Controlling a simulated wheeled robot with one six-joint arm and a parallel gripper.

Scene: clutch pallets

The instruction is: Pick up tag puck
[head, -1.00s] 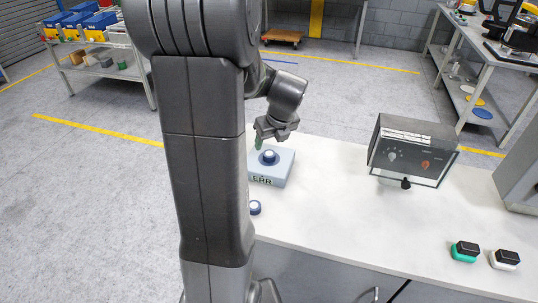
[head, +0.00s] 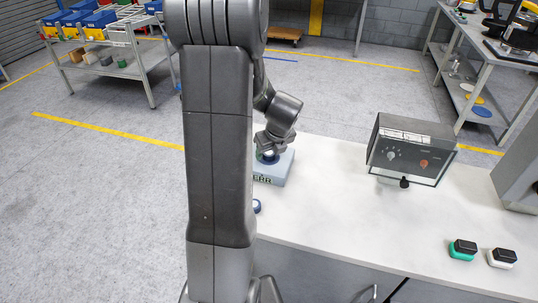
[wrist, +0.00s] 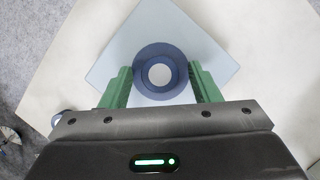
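The tag puck (wrist: 160,72) is a round dark blue disc with a pale centre. It sits on a light blue-grey block (wrist: 205,50), which also shows in the head view (head: 283,170) with partly hidden lettering on its front. My gripper (wrist: 162,88) is open, with its green fingers on either side of the puck's near part. A gap shows between each finger and the puck. In the head view my gripper (head: 268,155) is low over the block and hides most of the puck.
A second blue disc (head: 257,206) lies on the white table (head: 340,220) near its edge, partly behind my arm. A grey control box (head: 412,150) with knobs stands to the right. A green-based button (head: 462,250) and a white-based button (head: 502,258) are at front right.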

